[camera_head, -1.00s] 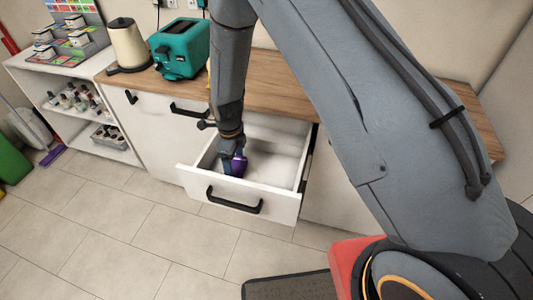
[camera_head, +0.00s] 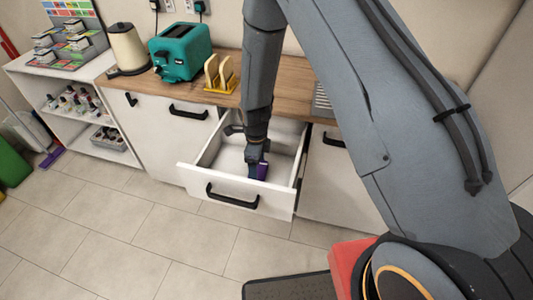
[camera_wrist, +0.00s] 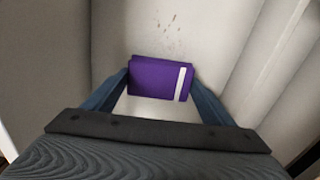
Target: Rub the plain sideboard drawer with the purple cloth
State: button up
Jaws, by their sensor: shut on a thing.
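The plain sideboard drawer (camera_head: 222,188) is white with a black bar handle and is pulled open. My gripper (camera_head: 258,162) reaches down into it, toward the right part of its inside. In the wrist view my gripper (camera_wrist: 160,88) is shut on the purple cloth (camera_wrist: 150,75), a folded pad with a white stripe. The cloth also shows in the head view (camera_head: 262,170), partly hidden by my gripper. Small brown specks (camera_wrist: 168,38) mark the pale drawer floor beyond the cloth. Whether the cloth touches the floor is hard to tell.
The wooden worktop (camera_head: 285,88) above holds a teal toaster (camera_head: 180,52), a cream kettle (camera_head: 127,47) and a yellow rack with toast (camera_head: 220,75). The drawer walls stand close around my gripper. White shelves (camera_head: 85,110) stand at the left.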

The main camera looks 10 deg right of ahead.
aim_at(266, 171)
jog(key=shift+s+d+r+p, duration=0.1)
jog(key=shift+s+d, duration=0.1)
jog(key=shift+d, duration=0.25)
jog(key=shift+s+d+f+p, duration=0.1)
jog(key=shift+s+d, duration=0.15)
jog(key=shift+d, duration=0.25)
jog(key=shift+s+d+r+p, duration=0.1)
jog(key=shift+s+d, duration=0.1)
jog(key=shift+d, duration=0.25)
jog(key=r, duration=0.1)
jog(key=r+p, duration=0.1)
jog(key=shift+a+r, duration=0.2)
jog(key=shift+r, duration=0.15)
jog(key=shift+d+r+p, duration=0.1)
jog(key=shift+r+p, duration=1.55)
jog(key=shift+r, duration=1.05)
jog(key=shift+w, duration=0.1)
